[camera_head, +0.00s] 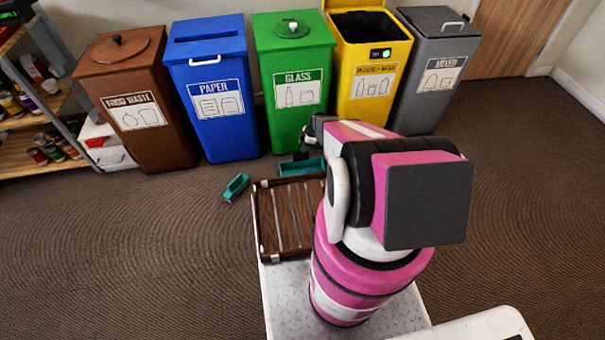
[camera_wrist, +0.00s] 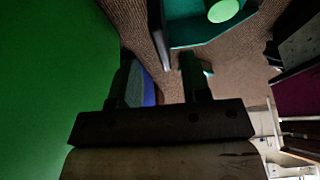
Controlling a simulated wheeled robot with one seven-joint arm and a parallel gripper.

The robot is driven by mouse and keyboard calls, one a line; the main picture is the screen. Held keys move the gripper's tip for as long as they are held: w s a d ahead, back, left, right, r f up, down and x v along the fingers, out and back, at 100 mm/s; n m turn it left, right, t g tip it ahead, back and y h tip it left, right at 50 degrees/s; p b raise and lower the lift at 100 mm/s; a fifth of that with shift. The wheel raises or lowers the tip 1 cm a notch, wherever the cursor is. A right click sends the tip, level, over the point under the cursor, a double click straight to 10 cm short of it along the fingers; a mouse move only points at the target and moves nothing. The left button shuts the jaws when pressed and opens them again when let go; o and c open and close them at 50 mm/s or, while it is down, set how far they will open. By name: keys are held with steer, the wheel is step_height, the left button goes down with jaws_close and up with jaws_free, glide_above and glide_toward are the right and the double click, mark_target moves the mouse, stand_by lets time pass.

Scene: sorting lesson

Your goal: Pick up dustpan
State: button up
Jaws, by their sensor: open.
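The dustpan (camera_head: 308,167) is a teal, shallow open pan on the floor in front of the green bin, partly hidden by my arm. In the wrist view the teal pan (camera_wrist: 190,30) is at the top, with a light green round part on its right. A teal piece (camera_wrist: 207,69) shows beside the right finger; I cannot tell whether they touch. My gripper (camera_wrist: 157,72) is open, with nothing clearly held between its fingers. In the head view my gripper (camera_head: 308,135) is mostly hidden by my arm, close to the green bin and above the pan.
The green glass bin (camera_head: 292,60) stands close beside my gripper and fills the left of the wrist view. Brown, blue, yellow and grey bins stand alongside it. A smaller teal object (camera_head: 236,187) lies on the floor left of a wooden slatted crate (camera_head: 257,225).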

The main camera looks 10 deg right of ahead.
steer(key=x, duration=0.4)
steer(key=shift+s+f, duration=0.15)
steer(key=shift+f, duration=0.1)
jaws_close()
steer(key=shift+r, duration=0.15)
